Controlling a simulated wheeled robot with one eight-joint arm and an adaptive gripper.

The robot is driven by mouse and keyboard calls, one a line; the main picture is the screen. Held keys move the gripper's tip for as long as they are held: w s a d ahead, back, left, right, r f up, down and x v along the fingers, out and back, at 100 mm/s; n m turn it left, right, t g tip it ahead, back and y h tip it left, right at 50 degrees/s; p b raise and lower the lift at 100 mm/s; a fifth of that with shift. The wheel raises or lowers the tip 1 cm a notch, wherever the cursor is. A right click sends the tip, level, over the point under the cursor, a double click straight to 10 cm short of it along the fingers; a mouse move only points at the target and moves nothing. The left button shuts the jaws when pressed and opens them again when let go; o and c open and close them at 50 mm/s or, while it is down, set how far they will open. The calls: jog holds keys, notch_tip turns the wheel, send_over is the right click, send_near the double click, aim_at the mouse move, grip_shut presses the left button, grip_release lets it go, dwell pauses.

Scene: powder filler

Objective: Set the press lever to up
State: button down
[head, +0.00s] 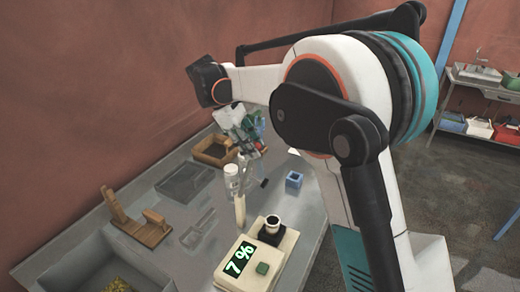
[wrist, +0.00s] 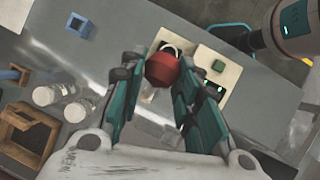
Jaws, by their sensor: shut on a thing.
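The red ball-shaped knob (wrist: 162,70) shows in the wrist view between the fingertips of my gripper (wrist: 156,72); I take it to be the press lever's knob. My gripper is shut on it. The lever's shaft and pivot are mostly hidden behind the knob and fingers, so I cannot tell the lever's angle. In the head view my gripper (head: 250,140) is small and cluttered above the bench, and the knob cannot be made out there.
Clear jars (wrist: 75,110), a blue block (head: 293,181), a wooden box (head: 213,150) and a wooden stand (head: 145,228) are around.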

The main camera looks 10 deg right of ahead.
jog(key=shift+w+a, duration=0.2)
jog(key=shift+a, duration=0.2)
jog(key=c, duration=1.2)
grip_release()
jog(key=shift+w+a, duration=0.25)
jog(key=shift+a, duration=0.05)
jog(key=shift+d, duration=0.2)
jog(key=v, duration=1.2)
jog(key=shift+a+f, duration=0.1)
